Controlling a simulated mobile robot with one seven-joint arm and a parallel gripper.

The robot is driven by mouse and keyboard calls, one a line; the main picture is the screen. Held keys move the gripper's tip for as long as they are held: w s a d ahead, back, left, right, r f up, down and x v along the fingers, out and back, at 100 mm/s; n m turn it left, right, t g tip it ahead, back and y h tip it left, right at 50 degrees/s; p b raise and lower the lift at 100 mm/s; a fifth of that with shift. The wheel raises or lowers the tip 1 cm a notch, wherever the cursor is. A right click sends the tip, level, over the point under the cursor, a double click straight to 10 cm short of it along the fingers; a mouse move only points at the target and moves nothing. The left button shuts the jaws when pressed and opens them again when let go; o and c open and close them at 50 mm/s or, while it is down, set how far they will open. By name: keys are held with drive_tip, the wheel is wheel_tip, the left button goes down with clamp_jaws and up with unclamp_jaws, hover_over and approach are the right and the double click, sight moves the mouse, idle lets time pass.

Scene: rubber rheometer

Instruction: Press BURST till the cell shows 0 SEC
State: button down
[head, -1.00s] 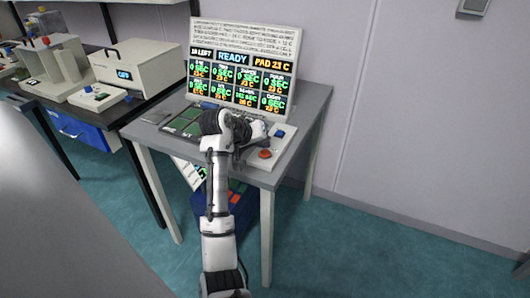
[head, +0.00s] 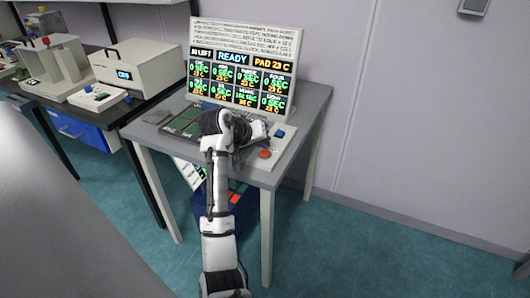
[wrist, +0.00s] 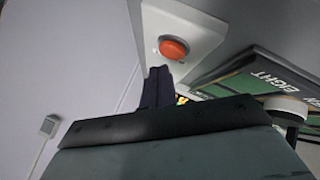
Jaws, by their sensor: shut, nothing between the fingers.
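The display board (head: 243,65) reads READY and PAD 23 C above a grid of cells. Most cells show 0 SEC; one in the lower row (head: 245,95) shows a larger, three-digit number too blurred to read surely. A round orange-red button (head: 264,154) and a blue button (head: 280,132) sit on a white panel at the table's right; their labels are unreadable. In the wrist view the orange-red button (wrist: 174,48) lies just beyond my gripper (wrist: 159,72), whose dark fingers are shut and empty, apart from it as far as I can tell. In the head view my wrist hides the fingertips.
A dark tray with green cells (head: 182,125) lies left of my wrist; one cell is labelled EIGHT (wrist: 270,80), with a pale cylinder (wrist: 287,108) near it. A bench with a white instrument (head: 137,65) stands to the left. Floor at the right is free.

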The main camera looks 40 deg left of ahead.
sight(262, 154)
drive_tip(key=shift+f, duration=0.1)
idle(0.3)
drive_tip(key=shift+f, duration=0.35)
drive_tip(key=shift+f, duration=0.75)
idle(1.1)
drive_tip(key=shift+r, duration=0.1)
drive_tip(key=shift+r+p, duration=0.95)
drive_tip(key=shift+p, duration=0.05)
drive_tip(key=shift+r, duration=0.1)
wheel_tip(262, 154, up, 5)
drive_tip(key=p, duration=0.4)
drive_tip(key=shift+p, duration=0.3)
